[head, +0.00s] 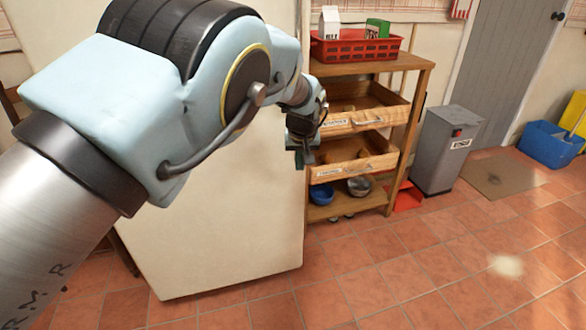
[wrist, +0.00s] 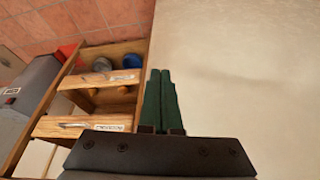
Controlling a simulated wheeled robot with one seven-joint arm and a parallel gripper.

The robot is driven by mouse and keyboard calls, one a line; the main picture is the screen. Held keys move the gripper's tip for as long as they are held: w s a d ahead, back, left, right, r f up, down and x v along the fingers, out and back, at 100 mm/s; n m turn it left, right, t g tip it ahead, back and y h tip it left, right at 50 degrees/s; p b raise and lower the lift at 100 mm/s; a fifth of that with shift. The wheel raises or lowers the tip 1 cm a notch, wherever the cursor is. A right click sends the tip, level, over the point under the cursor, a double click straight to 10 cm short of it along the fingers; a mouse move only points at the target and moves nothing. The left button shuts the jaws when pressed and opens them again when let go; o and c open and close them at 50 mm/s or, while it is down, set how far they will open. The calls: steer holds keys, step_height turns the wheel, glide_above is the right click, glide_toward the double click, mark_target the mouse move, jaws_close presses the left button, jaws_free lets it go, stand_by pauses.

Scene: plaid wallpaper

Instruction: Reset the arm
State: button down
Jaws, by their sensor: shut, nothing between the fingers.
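My gripper (wrist: 160,100) shows in the wrist view with its two green fingers together and nothing between them. In the head view my gripper (head: 304,158) is at the end of my raised arm, in front of the right edge of a large cream panel and just left of the wooden shelf unit (head: 422,95). The fingertips are small and partly dark in the head view. The gripper appears apart from the shelf, though the exact gap is hard to tell.
The shelf's drawers (head: 362,118) face me, with a red basket (head: 352,50) on top and bowls (head: 360,186) below. The cream panel (head: 220,240) stands close on the left. A grey bin (head: 446,150) and blue bucket (head: 548,147) are at right. The tiled floor in front is clear.

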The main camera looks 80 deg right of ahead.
steer(key=v, duration=0.6)
steer(key=shift+s+a+r, duration=0.2)
steer(key=shift+s+r, duration=0.05)
steer(key=shift+s, duration=0.15)
